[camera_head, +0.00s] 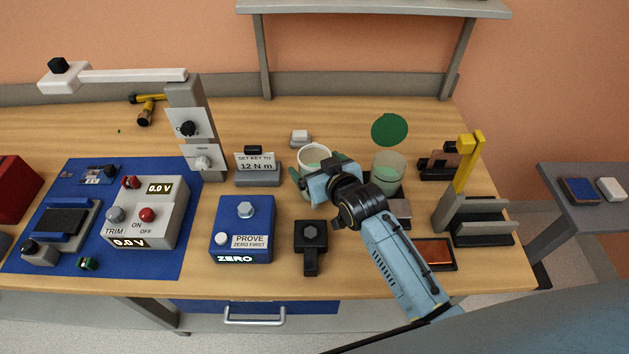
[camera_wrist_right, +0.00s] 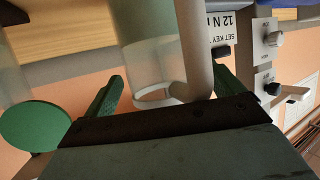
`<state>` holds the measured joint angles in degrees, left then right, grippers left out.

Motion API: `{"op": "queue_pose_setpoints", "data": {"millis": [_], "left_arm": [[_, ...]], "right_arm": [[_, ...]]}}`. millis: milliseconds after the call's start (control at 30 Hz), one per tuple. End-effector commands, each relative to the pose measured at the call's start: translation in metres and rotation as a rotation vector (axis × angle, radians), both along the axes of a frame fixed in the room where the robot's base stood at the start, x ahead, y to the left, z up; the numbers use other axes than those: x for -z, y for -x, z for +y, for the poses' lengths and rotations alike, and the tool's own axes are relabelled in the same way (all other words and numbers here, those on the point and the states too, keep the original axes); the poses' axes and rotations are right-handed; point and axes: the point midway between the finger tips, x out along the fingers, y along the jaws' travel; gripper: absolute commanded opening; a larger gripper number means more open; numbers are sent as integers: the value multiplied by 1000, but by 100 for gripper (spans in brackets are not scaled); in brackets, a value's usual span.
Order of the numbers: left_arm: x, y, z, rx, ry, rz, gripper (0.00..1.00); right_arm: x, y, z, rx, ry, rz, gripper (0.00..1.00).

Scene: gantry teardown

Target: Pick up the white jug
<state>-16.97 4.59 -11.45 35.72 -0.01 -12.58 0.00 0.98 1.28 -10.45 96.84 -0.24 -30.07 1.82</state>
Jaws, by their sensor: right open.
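The white jug (camera_head: 314,154) stands on the wooden bench near the middle of the head view, its open rim showing above my right gripper (camera_head: 317,172). My right gripper is open, with green fingers on either side of the jug. In the right wrist view the jug's pale body (camera_wrist_right: 150,45) and its thick handle lie between the two spread fingers. I cannot tell whether either finger touches it. The jug's lower part is hidden by the gripper in the head view. My left gripper is not in view.
A pale green translucent cup (camera_head: 388,172) stands just right of the jug, with a green disc (camera_head: 390,129) behind it. The torque sign (camera_head: 256,164) stands to the left. A blue ZERO box (camera_head: 242,232) and a black clamp-like block (camera_head: 310,240) sit in front.

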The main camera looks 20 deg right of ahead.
Motion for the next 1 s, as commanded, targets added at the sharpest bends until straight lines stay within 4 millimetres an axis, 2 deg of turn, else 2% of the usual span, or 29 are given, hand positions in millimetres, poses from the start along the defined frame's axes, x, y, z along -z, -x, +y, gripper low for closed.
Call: {"op": "queue_pose_setpoints", "data": {"millis": [167,767,1000], "left_arm": [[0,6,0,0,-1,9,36],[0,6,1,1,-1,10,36],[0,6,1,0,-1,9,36]], "right_arm": [[0,0,0,0,0,0,93],[0,0,0,0,0,1,14],[-2,0,0,0,0,-3,12]]}}
